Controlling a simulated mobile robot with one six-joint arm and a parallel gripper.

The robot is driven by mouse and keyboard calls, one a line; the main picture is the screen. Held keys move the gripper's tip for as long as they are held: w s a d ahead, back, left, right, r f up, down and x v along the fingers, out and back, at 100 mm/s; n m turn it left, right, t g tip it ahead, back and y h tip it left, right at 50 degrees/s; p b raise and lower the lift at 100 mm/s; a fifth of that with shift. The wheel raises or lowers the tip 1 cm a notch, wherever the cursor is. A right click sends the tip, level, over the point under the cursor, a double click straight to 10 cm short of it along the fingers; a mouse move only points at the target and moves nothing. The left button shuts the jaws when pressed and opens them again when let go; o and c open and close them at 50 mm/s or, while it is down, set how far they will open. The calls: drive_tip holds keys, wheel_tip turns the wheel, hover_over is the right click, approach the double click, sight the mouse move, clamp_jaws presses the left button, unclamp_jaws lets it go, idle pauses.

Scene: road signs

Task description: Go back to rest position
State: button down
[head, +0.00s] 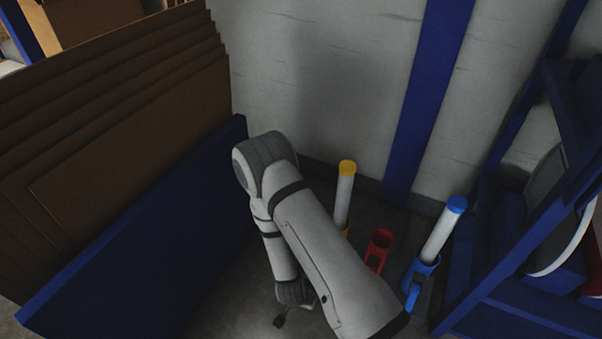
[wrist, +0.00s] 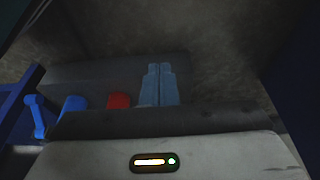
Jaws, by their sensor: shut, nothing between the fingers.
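My arm reaches down from its raised elbow in the head view. My gripper (head: 280,321) is a small dark shape at the bottom of that view, low beside the arm and partly hidden. In the wrist view my gripper (wrist: 159,72) shows as two pale blue-grey fingers side by side, closed together with nothing between them. A white tube with a yellow top (head: 345,190) stands to the right of my arm, its lower part partly hidden. A red holder (head: 379,244) is empty. A white tube with a blue top (head: 443,229) leans in a blue holder (head: 421,270).
Stacked brown boards (head: 130,130) and a blue panel (head: 130,250) stand on the left. A blue rack (head: 480,240) holding round signs stands on the right. A pale wall (head: 320,80) with a blue post (head: 428,100) closes the back. Dark floor shows around the holders.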

drive_tip(key=w+d+r+n+y+p, duration=0.15)
drive_tip(key=r+p, duration=0.25)
drive_tip(key=r, duration=1)
drive_tip(key=w+r+p, duration=0.3)
drive_tip(key=r+p, duration=0.1)
drive_tip(key=r, duration=0.9)
drive_tip(key=w+d+r+n+y+p, duration=0.15)
drive_tip(key=r+p, duration=0.35)
drive_tip(key=r, duration=0.9)
drive_tip(key=s+d+r+p, duration=0.3)
drive_tip(key=s+d+r, duration=0.1)
drive_tip(key=r, duration=0.6)
drive_tip(key=s+d+r+n+h+p, duration=0.1)
drive_tip(key=s+d+r+p, duration=0.2)
drive_tip(key=r, duration=0.8)
drive_tip(key=s+d+r+n+p, duration=0.1)
drive_tip(key=s+d+r+p, duration=0.3)
drive_tip(key=r, duration=0.7)
drive_tip(key=shift+s+d+h+p, duration=0.3)
drive_tip(key=shift+s+p, duration=0.2)
drive_tip(key=shift+s, duration=0.7)
